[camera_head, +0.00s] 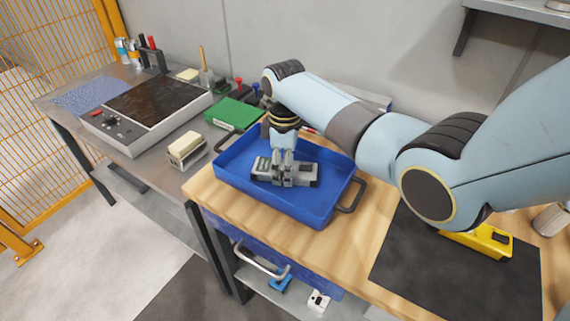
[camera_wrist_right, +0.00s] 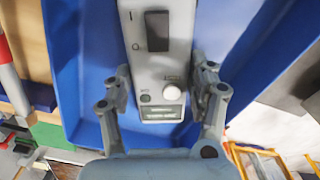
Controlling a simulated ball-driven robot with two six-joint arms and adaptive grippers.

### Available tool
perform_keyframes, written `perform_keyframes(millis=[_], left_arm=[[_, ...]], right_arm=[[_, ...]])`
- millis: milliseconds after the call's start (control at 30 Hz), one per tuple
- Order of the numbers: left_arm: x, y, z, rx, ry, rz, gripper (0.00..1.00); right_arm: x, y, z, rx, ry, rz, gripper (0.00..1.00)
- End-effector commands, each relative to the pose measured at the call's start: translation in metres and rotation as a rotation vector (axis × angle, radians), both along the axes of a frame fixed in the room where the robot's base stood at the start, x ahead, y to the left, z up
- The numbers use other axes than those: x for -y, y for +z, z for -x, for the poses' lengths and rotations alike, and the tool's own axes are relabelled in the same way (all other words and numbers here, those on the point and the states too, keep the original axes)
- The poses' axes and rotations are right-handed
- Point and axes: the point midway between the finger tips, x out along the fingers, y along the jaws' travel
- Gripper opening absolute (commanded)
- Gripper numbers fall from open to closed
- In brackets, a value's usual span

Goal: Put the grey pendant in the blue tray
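The grey pendant (camera_head: 306,171) is a boxy controller with a small screen and knob. It is inside the blue tray (camera_head: 331,206), at or just above its floor; I cannot tell if it rests there. My right gripper (camera_head: 285,181) comes down over its middle, a finger on each side. In the right wrist view my right gripper (camera_wrist_right: 161,72) has its fingertips against both long sides of the pendant (camera_wrist_right: 160,75). The tray (camera_wrist_right: 85,60) shows on both sides. The left gripper is not in view.
The tray stands on a wooden bench top (camera_head: 250,213). A black mat (camera_head: 430,263) with a yellow tool (camera_head: 485,240) lies to the right. A green box (camera_head: 235,113) and a cream block (camera_head: 186,148) are left of and behind the tray. My right arm spans the bench's back.

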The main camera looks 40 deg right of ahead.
Motion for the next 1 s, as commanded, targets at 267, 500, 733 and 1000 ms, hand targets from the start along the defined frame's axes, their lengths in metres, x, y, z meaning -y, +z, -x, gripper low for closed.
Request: perform_keyframes(millis=[267,500,733,1000], left_arm=[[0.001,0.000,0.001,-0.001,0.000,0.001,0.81],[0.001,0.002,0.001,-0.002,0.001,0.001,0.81],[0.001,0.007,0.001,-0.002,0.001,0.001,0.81],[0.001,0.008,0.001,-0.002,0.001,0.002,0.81]], right_arm=[[0.000,0.000,0.000,0.000,0.000,0.000,0.77],[0.000,0.011,-0.001,0.004,0.000,0.001,0.77],[0.000,0.060,-0.002,0.006,0.001,0.001,0.77],[0.000,0.110,-0.001,0.003,0.000,0.000,0.77]])
